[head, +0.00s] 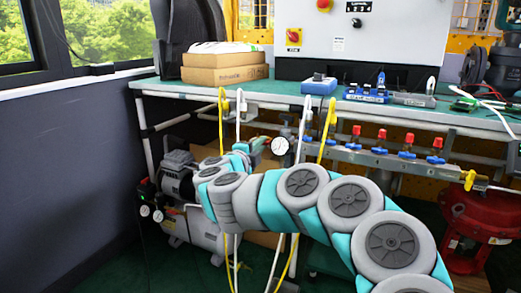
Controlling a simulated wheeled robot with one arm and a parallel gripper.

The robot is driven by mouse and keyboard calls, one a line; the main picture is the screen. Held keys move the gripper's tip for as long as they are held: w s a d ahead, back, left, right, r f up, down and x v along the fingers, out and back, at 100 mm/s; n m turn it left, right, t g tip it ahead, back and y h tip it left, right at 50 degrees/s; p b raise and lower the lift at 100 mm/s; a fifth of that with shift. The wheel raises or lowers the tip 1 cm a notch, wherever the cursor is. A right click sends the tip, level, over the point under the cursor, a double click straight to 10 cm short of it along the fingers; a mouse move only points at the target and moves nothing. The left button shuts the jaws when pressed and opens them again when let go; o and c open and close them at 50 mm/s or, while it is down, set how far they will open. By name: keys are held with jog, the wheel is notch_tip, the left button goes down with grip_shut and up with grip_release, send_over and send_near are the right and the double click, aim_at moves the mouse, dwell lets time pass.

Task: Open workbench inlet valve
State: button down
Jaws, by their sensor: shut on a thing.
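My arm reaches from the lower right to the left, with its wrist at the front of the workbench (420,120). My gripper (252,147) is small and partly hidden behind my wrist, just below the bench top's front edge. It is shut on what appears to be the workbench inlet valve, at the left end of the air line under the bench. The valve's handle and the fingertips are too small and covered to make out, so the handle's angle cannot be told. A round white pressure gauge (280,145) sits just right of my gripper.
A manifold with several red-and-blue valves (380,143) runs along the bench front. Yellow and white hoses (328,125) hang close around my wrist. A compressor (180,170) stands at the left, and a red valve body (478,220) at the right. Cardboard boxes (222,74) lie on the bench.

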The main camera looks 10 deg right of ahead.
jog(key=shift+f+m, duration=0.1)
jog(key=shift+m, duration=0.4)
jog(key=c, duration=0.9)
grip_release()
jog(key=shift+s+a, duration=0.1)
jog(key=shift+s, duration=0.05)
jog(key=v, duration=0.7)
jog(key=shift+s+a, duration=0.15)
jog(key=shift+s, duration=0.05)
